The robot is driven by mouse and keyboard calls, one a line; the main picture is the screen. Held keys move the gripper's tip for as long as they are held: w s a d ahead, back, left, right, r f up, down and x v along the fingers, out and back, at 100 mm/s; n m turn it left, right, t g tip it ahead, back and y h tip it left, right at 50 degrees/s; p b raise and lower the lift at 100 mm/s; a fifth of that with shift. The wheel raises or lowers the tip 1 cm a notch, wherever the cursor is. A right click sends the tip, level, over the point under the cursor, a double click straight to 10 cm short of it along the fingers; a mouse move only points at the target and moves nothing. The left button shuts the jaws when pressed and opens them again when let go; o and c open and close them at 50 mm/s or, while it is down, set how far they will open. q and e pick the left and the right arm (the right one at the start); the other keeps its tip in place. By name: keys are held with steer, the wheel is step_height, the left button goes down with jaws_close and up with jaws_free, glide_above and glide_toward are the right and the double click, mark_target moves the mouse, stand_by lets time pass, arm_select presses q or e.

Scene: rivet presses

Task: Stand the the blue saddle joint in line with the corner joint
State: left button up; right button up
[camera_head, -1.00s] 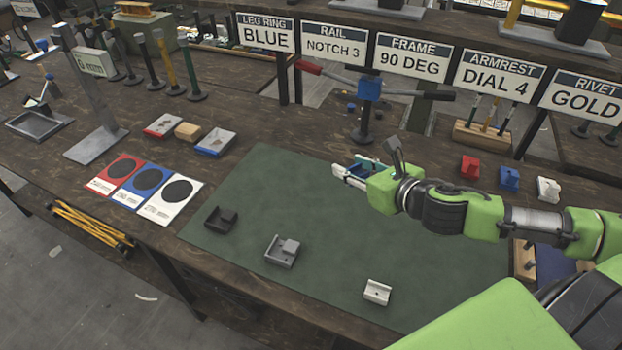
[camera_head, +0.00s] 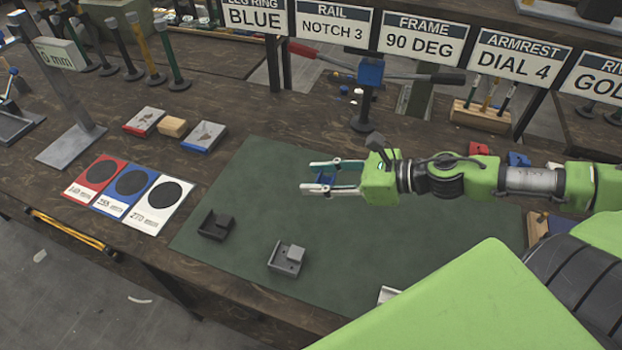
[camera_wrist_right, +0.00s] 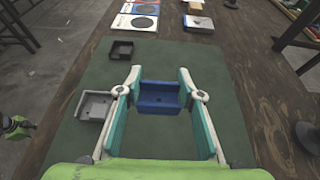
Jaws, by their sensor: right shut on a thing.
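The blue saddle joint (camera_head: 325,178) is between the fingers of my right gripper (camera_head: 315,178), above the green mat (camera_head: 240,175). In the wrist view the saddle joint (camera_wrist_right: 160,97) shows as a blue channel across the right gripper (camera_wrist_right: 158,82), its ends against both fingers. A dark joint (camera_head: 215,224) and a grey joint with a raised block (camera_head: 287,258) stand on the mat. They also show in the wrist view, the dark joint (camera_wrist_right: 122,50) and the grey joint (camera_wrist_right: 93,105). I cannot tell surely which is the corner joint.
A pale joint (camera_head: 388,294) is mostly hidden by my green arm. Red, blue and white disc cards (camera_head: 160,204) lie left of the mat. A lever press (camera_head: 370,75) stands behind it. The mat's middle, between the gripper and grey joint, is clear.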

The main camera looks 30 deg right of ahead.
steer(key=w+b, duration=0.1)
steer(key=w, duration=0.1)
steer(key=p, duration=0.1)
glide_above(311, 181)
steer(key=s, duration=0.1)
steer(key=f, duration=0.7)
steer(key=shift+a+f, duration=0.1)
steer(key=shift+a, duration=0.15)
steer(key=shift+w+d+f, duration=0.15)
steer(key=shift+w+f, duration=0.3)
steer(key=shift+f, duration=0.2)
step_height(311, 181, down, 3)
steer(key=shift+p, duration=0.4)
arm_select(q)
steer(key=shift+w+r, duration=0.25)
steer(key=shift+w, duration=0.2)
arm_select(e)
steer(key=shift+f, duration=0.1)
arm_select(q)
steer(key=shift+f, duration=0.1)
arm_select(e)
steer(key=shift+f, duration=0.1)
